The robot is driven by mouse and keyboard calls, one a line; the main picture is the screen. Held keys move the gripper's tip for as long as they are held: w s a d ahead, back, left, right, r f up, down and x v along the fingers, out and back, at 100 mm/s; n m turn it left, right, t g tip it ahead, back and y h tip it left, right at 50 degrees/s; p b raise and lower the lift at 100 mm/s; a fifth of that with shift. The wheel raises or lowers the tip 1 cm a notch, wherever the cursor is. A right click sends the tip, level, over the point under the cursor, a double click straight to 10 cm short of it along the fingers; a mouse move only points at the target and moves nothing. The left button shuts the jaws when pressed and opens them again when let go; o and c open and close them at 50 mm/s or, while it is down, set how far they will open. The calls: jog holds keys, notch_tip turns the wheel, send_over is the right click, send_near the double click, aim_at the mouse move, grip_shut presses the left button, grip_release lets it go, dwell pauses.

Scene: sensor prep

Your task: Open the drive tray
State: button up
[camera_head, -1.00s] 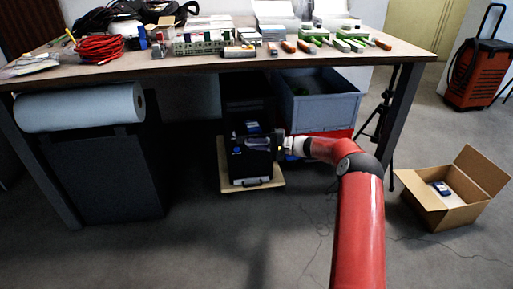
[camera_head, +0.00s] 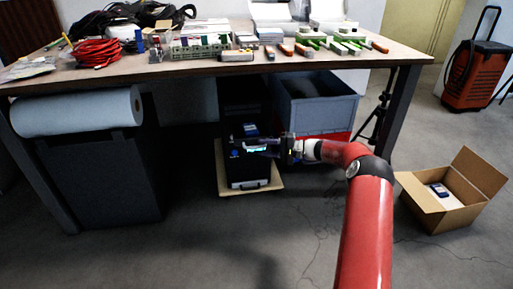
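A black box-shaped unit (camera_head: 247,172) stands on a light wooden board (camera_head: 222,178) on the floor under the table. It has a silver strip low on its front and a blue patch at its top. A drive tray cannot be made out clearly on it. My red arm reaches in from the right. My gripper (camera_head: 272,146) is at the upper right of the unit, in front of its upper part, beside a small greenish glow. The fingers are dark and small against the black unit. Whether they touch it or are open cannot be told.
The table (camera_head: 180,70) overhangs the unit, with tools and cables on top. A grey-blue crate (camera_head: 318,112) stands behind on the right, a dark cabinet (camera_head: 100,180) on the left. An open cardboard box (camera_head: 430,212) lies right of the table leg. The front floor is clear.

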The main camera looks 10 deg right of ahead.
jog(key=shift+v, duration=1.65)
jog(key=s+a+r+n+g+h+p, duration=0.2)
jog(key=s+a+r+h, duration=0.3)
jog(key=s+r, duration=0.4)
jog(key=s+a+r+n+g+h+p, duration=0.2)
jog(key=s+a+r+n+g+h, duration=0.15)
jog(key=s+a+r, duration=0.55)
jog(key=s+d+r+t+h+p, duration=0.1)
jog(key=s+d+h, duration=0.1)
jog(key=s, duration=0.7)
jog(key=s+d+r+t+h+p, duration=0.1)
jog(key=s+d+t+h, duration=0.1)
jog(key=s, duration=0.8)
jog(key=s+d+r+n+t+h+p, duration=0.1)
jog(key=s+d+r+h, duration=0.1)
jog(key=s, duration=0.7)
jog(key=shift+s+d+t+h, duration=0.35)
jog(key=shift+d+h, duration=0.3)
jog(key=shift+d, duration=0.2)
